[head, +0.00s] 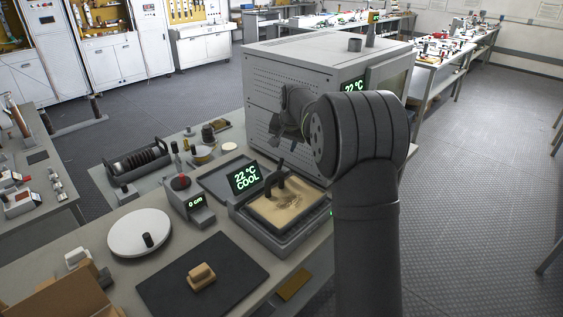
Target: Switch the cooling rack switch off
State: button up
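The cooling rack (240,213) is a low grey unit on the bench, with a sandy-coloured top. Its tilted display (245,178) reads "22 °C COOL" in green. A dark upright fitting stands on or just above the sandy top; its lower end is hard to make out. I cannot pick out the rack's switch; a small green glow (331,212) shows at the right end, partly behind my arm. My gripper (268,128) is in front of the oven's perforated side, above and behind the rack. Its fingers are small and dark, so their opening is unclear.
The large grey oven (290,62) stands close behind my gripper. A small "0 cm" device (196,204), a white round plate (139,236) and a dark mat (170,290) with a tan block (201,275) lie left of the rack. Cardboard sits at the lower left.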

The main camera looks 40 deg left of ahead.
aim_at(282, 159)
jog(key=x, duration=1.1)
jog(key=shift+f, duration=0.1)
grip_shut()
